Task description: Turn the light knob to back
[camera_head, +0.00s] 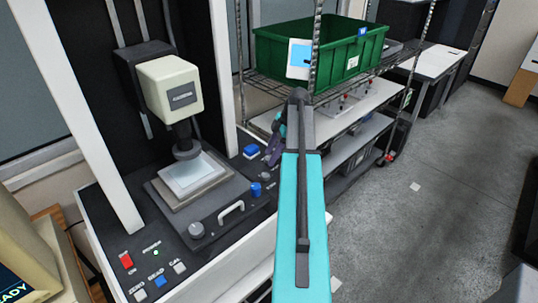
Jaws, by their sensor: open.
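A blue block-like control (250,151) sits farther back on the right side. I cannot read labels that tell which one is the light knob. My gripper (273,153) is above the base's right rear edge, just right of the blue control. It is open and looks empty. My arm partly covers it, and I cannot tell if it touches anything.
The machine's cream head (170,85) hangs over a pale plate (192,174). A wire shelf with a green bin (318,52) stands behind my arm. A red switch (127,260) and several buttons line the front left. Grey floor (420,190) is open at right.

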